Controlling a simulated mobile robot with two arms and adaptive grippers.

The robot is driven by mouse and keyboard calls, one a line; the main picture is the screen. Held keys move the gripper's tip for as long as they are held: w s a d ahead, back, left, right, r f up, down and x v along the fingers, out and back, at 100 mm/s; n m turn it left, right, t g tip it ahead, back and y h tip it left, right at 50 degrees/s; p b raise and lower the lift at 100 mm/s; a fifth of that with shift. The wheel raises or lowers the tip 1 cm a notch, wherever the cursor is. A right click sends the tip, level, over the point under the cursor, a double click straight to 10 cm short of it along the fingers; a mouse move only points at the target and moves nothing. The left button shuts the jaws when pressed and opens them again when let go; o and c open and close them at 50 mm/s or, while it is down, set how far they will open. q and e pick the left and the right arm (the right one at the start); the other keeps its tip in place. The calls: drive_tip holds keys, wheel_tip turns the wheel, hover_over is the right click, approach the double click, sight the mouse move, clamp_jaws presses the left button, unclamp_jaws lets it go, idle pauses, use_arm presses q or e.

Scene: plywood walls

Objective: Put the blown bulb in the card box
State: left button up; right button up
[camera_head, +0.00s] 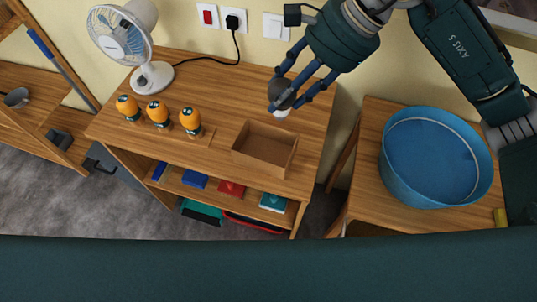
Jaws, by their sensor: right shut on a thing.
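The blown bulb (282,92) is dark grey with a white part at its lower end. It is between the fingers of my right gripper (287,103), which is shut on it above the back right of the wooden table. The fingers hide part of the bulb. The card box (262,167) is open, brown and looks empty. It sits on the table at the right, just below and left of the gripper in the picture. I cannot tell how high the bulb is above the table. My left gripper is not in view.
Three orange bulb-like things (157,111) stand in a row at the table's left front. A white fan (152,78) stands at the back left. A blue tub (432,195) is on a wooden surface at the right. The table's middle is clear. Sockets are on the wall.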

sight(272, 83)
drive_tip(key=a+m, duration=0.1)
drive_tip(key=a, duration=0.1)
drive_tip(key=a+r+m+t, duration=0.1)
drive_tip(key=shift+w+a+m, duration=0.1)
drive_tip(key=shift+w+m, duration=0.2)
drive_tip(key=shift+w, duration=0.1)
drive_tip(key=shift+m+t, duration=0.3)
drive_tip(key=shift+m, duration=0.3)
wheel_tip(272, 83, down, 18)
drive_tip(key=p, duration=0.3)
drive_tip(key=shift+w+a+f+p, duration=0.1)
drive_tip(key=shift+w+f+p, duration=0.05)
drive_tip(key=shift+f+p, duration=0.15)
drive_tip(key=shift+f, duration=0.4)
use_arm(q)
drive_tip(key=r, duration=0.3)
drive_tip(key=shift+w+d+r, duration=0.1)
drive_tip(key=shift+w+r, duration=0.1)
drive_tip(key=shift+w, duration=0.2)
